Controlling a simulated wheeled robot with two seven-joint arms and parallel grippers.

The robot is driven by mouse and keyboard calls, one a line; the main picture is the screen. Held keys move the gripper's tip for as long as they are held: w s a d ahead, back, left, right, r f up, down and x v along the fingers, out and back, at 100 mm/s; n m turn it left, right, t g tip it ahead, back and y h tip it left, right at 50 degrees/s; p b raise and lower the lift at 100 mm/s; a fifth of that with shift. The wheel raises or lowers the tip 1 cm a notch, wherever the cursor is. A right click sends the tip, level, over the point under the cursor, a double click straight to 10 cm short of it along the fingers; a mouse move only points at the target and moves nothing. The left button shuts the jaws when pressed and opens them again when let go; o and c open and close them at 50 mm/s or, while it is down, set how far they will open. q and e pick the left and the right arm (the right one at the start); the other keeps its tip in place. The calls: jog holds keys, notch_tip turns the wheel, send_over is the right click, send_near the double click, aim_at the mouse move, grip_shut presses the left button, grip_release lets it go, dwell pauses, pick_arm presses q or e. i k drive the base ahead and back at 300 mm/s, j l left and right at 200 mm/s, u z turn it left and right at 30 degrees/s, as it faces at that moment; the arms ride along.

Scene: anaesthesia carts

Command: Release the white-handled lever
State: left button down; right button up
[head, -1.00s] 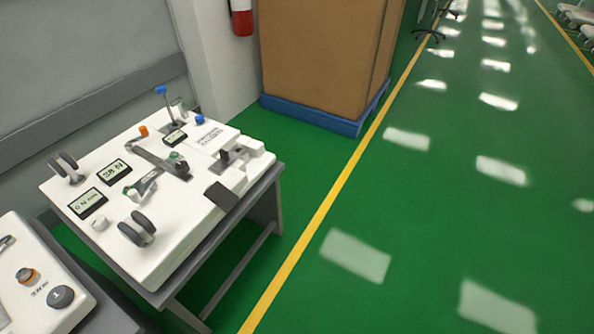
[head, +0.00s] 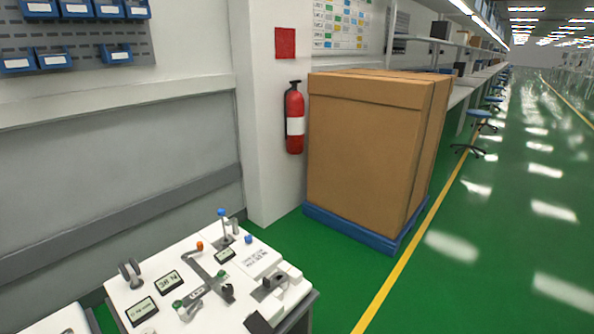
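The white-topped bench unit (head: 130,294) stands at the lower left, partly cut off by the bottom edge. It carries several small levers and knobs. A short grey lever (head: 196,296) with a pale end and green button lies near its middle; I cannot tell for sure whether this is the white-handled one. A longer grey bar (head: 203,269) runs beside it, near an orange knob (head: 199,246). An upright lever has a blue knob (head: 221,212). Neither of my grippers is in view.
A large cardboard box (head: 365,150) on a blue pallet (head: 350,230) stands beyond the unit. A red fire extinguisher (head: 294,118) hangs on the wall. Green floor (head: 450,290) to the right is open, with a yellow line (head: 395,275). Stools (head: 478,116) stand farther back.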

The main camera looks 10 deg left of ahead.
aim_at(183, 314)
jog(key=u, duration=1.35)
